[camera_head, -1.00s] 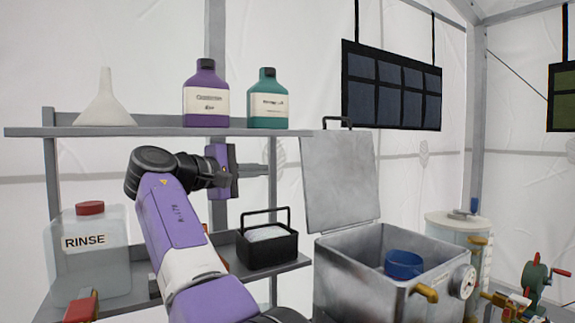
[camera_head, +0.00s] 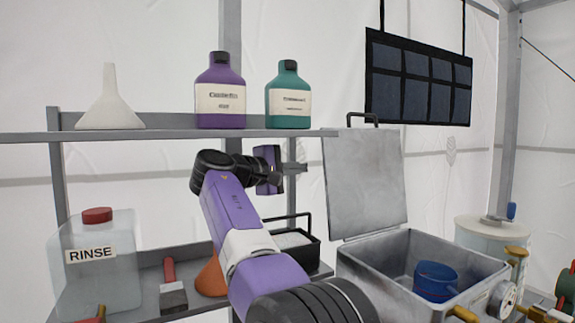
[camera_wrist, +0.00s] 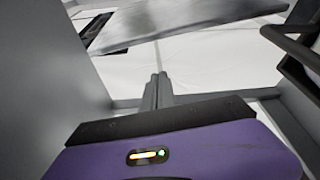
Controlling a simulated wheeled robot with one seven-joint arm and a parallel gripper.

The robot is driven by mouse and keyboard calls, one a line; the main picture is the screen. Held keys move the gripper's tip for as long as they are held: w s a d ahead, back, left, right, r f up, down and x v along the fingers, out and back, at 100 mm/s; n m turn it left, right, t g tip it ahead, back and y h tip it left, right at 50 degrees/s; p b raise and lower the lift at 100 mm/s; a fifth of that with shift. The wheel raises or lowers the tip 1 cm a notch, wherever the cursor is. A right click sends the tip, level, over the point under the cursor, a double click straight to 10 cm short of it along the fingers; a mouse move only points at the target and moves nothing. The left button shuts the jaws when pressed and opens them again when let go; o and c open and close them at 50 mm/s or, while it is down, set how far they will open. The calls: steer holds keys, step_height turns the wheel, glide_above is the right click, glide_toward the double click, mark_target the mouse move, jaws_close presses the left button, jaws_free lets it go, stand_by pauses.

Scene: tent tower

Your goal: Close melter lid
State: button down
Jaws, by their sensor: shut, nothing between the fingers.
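The melter (camera_head: 385,275) is a grey metal box at the right in the head view. Its lid (camera_head: 362,185) stands open, nearly upright at the back edge, with a dark handle (camera_head: 362,119) on top. A blue pot (camera_head: 436,281) sits inside the open box. My gripper (camera_head: 298,169) is to the left of the lid, apart from it, and points toward it. In the wrist view the fingers (camera_wrist: 158,88) are shut and empty. A grey panel, probably the lid (camera_wrist: 180,18), crosses the top of the wrist view.
The upper shelf (camera_head: 200,135) holds a funnel (camera_head: 110,102), a purple bottle (camera_head: 220,92) and a teal bottle (camera_head: 288,97). Below stand a rinse jug (camera_head: 97,275), an orange cone (camera_head: 211,278) and a black basket (camera_head: 305,250). A white tank (camera_head: 490,243) is at the right.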

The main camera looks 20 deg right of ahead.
steer(key=shift+s+d+r+p, duration=0.15)
steer(key=shift+s+d+p, duration=0.1)
steer(key=shift+s+d, duration=0.45)
steer(key=shift+s+d+r+p, duration=0.1)
steer(key=shift+s+d+p, duration=0.1)
steer(key=shift+s+d, duration=0.45)
steer(key=shift+s+a, duration=0.15)
steer(key=shift+s, duration=0.05)
steer(key=shift+s, duration=0.15)
